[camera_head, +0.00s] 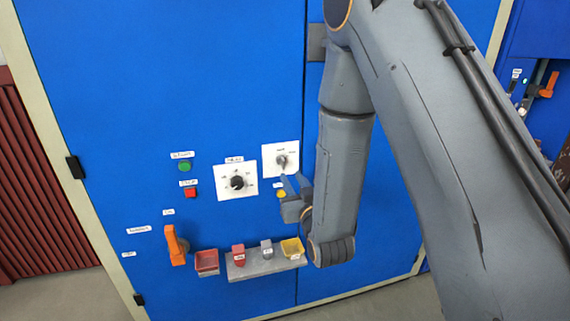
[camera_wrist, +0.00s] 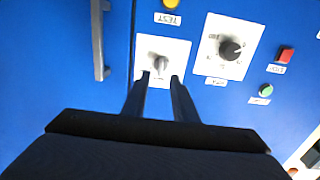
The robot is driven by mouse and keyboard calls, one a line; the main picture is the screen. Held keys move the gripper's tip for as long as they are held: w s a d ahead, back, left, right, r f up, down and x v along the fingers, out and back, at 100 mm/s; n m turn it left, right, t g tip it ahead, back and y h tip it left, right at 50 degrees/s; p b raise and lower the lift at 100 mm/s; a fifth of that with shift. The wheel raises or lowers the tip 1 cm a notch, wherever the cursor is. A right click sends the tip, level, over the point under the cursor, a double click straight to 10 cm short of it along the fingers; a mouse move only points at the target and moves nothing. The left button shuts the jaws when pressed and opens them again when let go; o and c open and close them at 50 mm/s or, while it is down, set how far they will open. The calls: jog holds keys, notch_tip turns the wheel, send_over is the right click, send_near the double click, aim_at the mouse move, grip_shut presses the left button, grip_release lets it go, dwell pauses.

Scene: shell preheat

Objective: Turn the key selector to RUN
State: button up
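The key selector (camera_head: 281,161) is a small grey knob on a square white plate on the blue cabinet door. It also shows in the wrist view (camera_wrist: 159,63), where the picture is turned upside down. Its labels are too small to read. My gripper (camera_head: 292,182) is just below the selector plate in the head view. In the wrist view my gripper (camera_wrist: 160,78) is open, with its two dark fingers apart and their tips on either side of the knob's near end. Nothing is held between them. I cannot tell whether the fingers touch the knob.
A larger black dial (camera_head: 237,183) sits left of the selector. A yellow TEST button (camera_head: 281,194) is below it. A green button (camera_head: 184,167), red button (camera_head: 190,193) and orange handle (camera_head: 175,246) are further left. A grey shelf (camera_head: 262,265) with small containers juts out below.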

aim_at(284, 165)
jog(key=p+x, duration=0.2)
jog(key=x, duration=0.5)
jog(key=shift+w+a+r, duration=0.1)
jog(key=shift+w+r, duration=0.05)
jog(key=shift+w, duration=0.25)
grip_shut()
